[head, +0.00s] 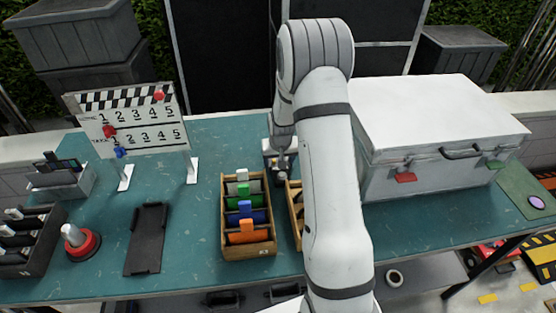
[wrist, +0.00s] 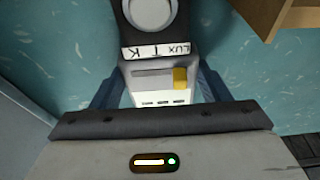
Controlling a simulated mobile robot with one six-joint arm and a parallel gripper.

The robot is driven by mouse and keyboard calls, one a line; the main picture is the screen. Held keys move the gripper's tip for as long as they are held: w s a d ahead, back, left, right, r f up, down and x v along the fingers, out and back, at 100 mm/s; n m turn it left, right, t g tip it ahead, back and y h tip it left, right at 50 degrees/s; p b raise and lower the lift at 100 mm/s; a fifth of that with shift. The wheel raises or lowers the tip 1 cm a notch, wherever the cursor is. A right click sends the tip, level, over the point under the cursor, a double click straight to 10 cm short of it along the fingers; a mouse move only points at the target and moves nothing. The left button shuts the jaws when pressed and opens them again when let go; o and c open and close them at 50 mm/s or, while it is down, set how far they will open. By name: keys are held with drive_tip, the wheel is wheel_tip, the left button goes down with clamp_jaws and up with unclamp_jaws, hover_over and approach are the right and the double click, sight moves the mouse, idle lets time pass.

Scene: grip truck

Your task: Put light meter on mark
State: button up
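The light meter (wrist: 152,72) shows in the wrist view with a round pale dome on a dark head, a "LUX T K" label, a pale body and a yellow button. My gripper (wrist: 160,82) has one finger on each side of the body. The fingertips look very close to its sides, but I cannot tell whether they press on it. In the head view my gripper (head: 281,158) is low at the back of the teal table, beside the white case, and my arm covers part of this spot. I cannot identify the mark with certainty.
A wooden rack (head: 262,246) of coloured pieces stands left of my arm, with another wooden box (head: 294,210) beside it. The white case (head: 430,170) is close on the right. A clapperboard (head: 130,118) stands at the left. A green mat (head: 519,190) with a purple disc lies far right.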

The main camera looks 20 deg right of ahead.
drive_tip(key=o, duration=0.4)
drive_tip(key=shift+o, duration=0.2)
